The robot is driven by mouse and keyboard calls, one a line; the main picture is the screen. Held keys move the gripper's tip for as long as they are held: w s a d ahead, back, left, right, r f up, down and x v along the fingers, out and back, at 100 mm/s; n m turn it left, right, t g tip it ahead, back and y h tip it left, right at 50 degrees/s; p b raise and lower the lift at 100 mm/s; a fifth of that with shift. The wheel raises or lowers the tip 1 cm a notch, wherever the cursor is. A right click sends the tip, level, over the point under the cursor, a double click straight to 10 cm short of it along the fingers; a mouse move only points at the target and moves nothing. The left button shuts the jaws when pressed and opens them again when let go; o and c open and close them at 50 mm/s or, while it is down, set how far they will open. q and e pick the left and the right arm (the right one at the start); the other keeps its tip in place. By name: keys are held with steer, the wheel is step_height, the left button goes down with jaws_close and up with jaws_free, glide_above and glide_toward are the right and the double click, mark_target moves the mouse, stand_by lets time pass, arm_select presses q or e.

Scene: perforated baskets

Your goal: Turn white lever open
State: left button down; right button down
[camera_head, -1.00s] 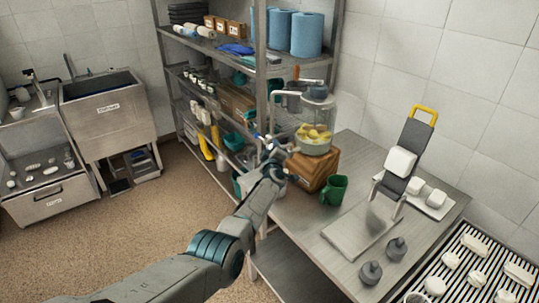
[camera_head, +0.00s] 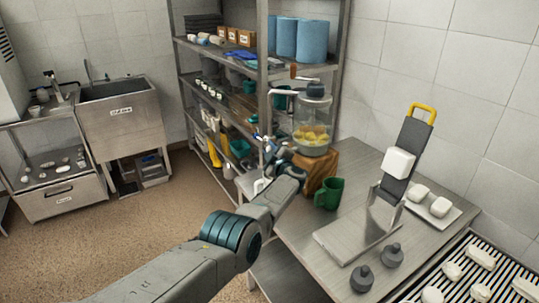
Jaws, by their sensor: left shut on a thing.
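A clear glass dispenser (camera_head: 312,128) with yellow fruit inside stands on a wooden block (camera_head: 321,170) at the table's back left corner. My left arm reaches up from the bottom of the view. Its gripper (camera_head: 270,150) is at the left side of the dispenser's lower part, by the spot where a tap would sit. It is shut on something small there. The white lever cannot be made out clearly, as the gripper and wrist cover that spot. My right gripper is not in view.
A green mug (camera_head: 328,194) stands right beside the block. A metal shelf (camera_head: 262,75) rises close behind the gripper.

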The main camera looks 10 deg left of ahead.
arm_select(q)
steer(key=shift+d+f, duration=0.15)
steer(key=c, duration=1.2)
jaws_free()
steer(key=shift+s, duration=0.1)
steer(key=p+v, duration=0.6)
steer(key=v, duration=0.4)
steer(key=shift+s+d, duration=0.25)
steer(key=shift+d, duration=0.05)
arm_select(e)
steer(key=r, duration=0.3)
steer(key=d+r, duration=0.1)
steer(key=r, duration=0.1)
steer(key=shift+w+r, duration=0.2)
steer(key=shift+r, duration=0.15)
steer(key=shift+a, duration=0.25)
arm_select(q)
steer(key=shift+f, duration=0.1)
